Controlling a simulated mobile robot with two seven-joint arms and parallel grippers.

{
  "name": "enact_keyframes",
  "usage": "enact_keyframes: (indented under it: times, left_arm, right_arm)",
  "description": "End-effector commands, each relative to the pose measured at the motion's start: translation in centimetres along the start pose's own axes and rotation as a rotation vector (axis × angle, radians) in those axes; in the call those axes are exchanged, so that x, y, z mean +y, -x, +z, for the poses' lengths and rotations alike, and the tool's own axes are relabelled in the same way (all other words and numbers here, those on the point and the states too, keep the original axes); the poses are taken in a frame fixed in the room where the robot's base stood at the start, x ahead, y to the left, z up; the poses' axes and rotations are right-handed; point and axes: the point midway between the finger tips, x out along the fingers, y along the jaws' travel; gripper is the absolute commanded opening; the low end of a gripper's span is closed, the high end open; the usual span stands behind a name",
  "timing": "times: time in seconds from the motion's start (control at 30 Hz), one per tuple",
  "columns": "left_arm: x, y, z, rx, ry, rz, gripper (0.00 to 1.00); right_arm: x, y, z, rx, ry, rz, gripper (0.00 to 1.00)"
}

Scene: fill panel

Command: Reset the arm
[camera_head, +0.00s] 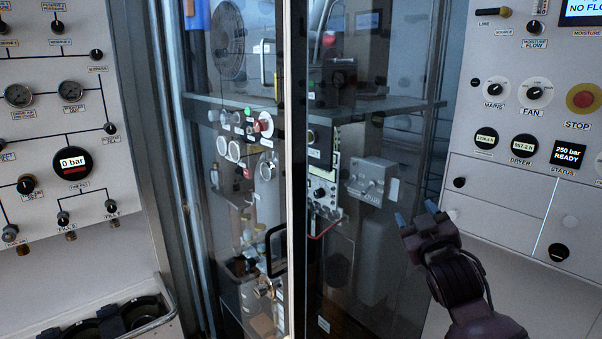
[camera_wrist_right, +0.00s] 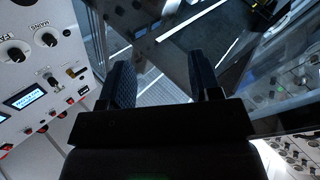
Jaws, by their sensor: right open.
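My right gripper (camera_head: 420,216) is raised in front of the glass cabinet door, left of the right-hand control panel. Its two blue-tipped fingers stand apart with nothing between them. In the right wrist view the open fingers (camera_wrist_right: 166,88) point towards glass and dark floor, with a panel at the left edge. My left gripper is not in view.
A glass-doored cabinet (camera_head: 375,265) with a dark door handle (camera_head: 276,250) fills the middle. A fill panel (camera_head: 115,72) with gauges is on the left, above dark round openings (camera_head: 145,313). The right panel (camera_head: 500,180) has knobs and a red STOP button (camera_head: 583,99).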

Motion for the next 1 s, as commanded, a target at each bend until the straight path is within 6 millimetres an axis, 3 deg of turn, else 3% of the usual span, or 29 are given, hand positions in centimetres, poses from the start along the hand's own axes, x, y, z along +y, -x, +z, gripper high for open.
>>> enact_keyframes:
  times: [0.03, 0.1, 0.37, 0.6, 0.8, 1.0]
  left_arm:
    - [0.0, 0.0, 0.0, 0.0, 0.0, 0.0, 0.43]
    - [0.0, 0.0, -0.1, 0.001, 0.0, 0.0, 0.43]
    - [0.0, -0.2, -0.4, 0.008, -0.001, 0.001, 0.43]
    - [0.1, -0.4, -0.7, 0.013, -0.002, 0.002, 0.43]
    - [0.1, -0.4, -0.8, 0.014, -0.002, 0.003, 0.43]
    - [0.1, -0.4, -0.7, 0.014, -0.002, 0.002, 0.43]
  right_arm:
    - [-1.1, 1.4, 2.3, -0.023, -0.03, -0.024, 0.58]
    - [-2.4, 3.4, 5.0, -0.048, -0.072, -0.052, 0.58]
    - [-6.6, 11.9, 14.1, -0.179, -0.216, -0.119, 0.58]
    - [-9.6, 21.5, 21.7, -0.368, -0.309, -0.145, 0.58]
    - [-11.5, 30.6, 26.8, -0.551, -0.346, -0.15, 0.58]
    - [-12.3, 37.4, 29.6, -0.68, -0.362, -0.146, 0.58]
